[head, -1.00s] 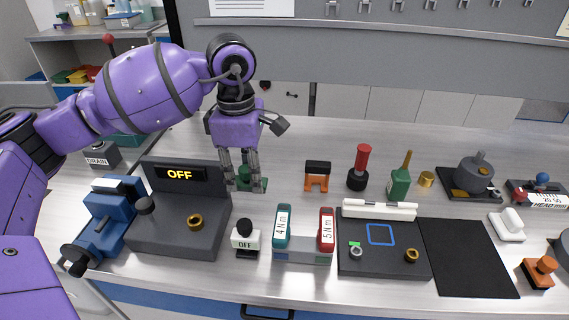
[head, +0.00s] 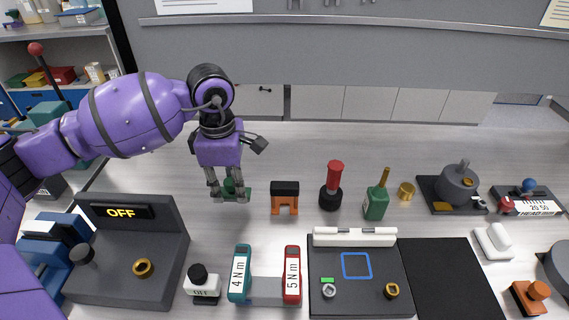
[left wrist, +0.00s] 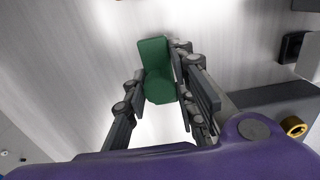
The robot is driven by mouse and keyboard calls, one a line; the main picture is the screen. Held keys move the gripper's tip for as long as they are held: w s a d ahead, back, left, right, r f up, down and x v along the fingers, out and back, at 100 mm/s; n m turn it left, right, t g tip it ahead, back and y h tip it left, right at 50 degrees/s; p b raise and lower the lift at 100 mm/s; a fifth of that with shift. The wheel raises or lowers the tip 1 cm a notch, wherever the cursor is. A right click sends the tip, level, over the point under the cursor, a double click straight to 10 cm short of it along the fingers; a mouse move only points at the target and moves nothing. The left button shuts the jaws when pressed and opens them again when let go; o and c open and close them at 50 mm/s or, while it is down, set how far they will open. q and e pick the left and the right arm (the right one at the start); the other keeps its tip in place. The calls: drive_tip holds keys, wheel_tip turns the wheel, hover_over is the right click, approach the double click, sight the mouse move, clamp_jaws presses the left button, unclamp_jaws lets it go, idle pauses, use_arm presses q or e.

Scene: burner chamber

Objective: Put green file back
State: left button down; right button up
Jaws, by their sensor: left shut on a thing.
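My left gripper (head: 229,190) points down over the back left of the bench and is shut on a green block (left wrist: 157,72). The block has an upright part and a flat foot; in the head view it shows low between the fingers (head: 231,196). I cannot tell whether its foot touches the bench or hangs just above it. A green bottle-shaped piece with a tan stem (head: 376,203) stands further right; I cannot tell whether it is a file. My right gripper is not in view.
An orange stand with a black top (head: 285,198) is right of the gripper, then a red-handled tool (head: 331,186). A dark box reading OFF (head: 150,240) stands front left. A teal and red 4 Nm/5 Nm holder (head: 266,290) is in front. Bare bench lies around the gripper.

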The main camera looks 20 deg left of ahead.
sight(232, 195)
use_arm(q)
drive_tip(key=shift+f, duration=1.9)
drive_tip(key=c, duration=1.5)
unclamp_jaws()
drive_tip(key=shift+o, duration=0.2)
wheel_tip(232, 195, up, 12)
drive_tip(key=shift+s+a+r, duration=0.1)
drive_tip(key=shift+r, duration=0.05)
